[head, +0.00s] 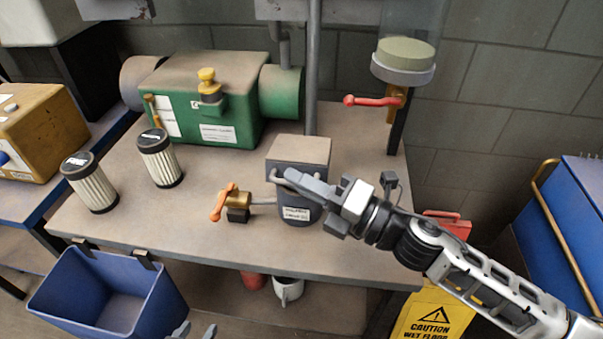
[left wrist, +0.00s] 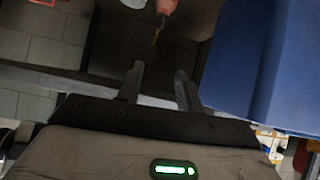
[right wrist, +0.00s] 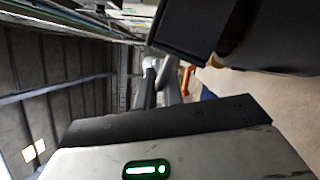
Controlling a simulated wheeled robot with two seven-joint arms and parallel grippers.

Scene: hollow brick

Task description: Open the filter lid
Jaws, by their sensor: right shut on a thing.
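The filter housing (head: 300,208) stands near the right end of the workbench, with a white label on its front. Its grey lid (head: 301,151) sits flat on top and looks closed. A silver bar handle (head: 277,177) shows at the lid's front. My right gripper (head: 305,187) is at that handle, shut on it; its fingers hide part of the handle and housing front. The right wrist view shows the fingers (right wrist: 160,88) beside the dark housing (right wrist: 200,30). My left gripper (head: 190,331) is low at the bottom edge, open and empty, and shows in the left wrist view (left wrist: 160,85).
A brass valve with an orange handle (head: 222,203) joins the housing's left side. Two pleated cartridges (head: 159,158) stand left on the bench (head: 110,225). A green machine (head: 225,105) is behind. A blue bin (head: 105,295) hangs in front. A red-handled valve (head: 370,101) is back right.

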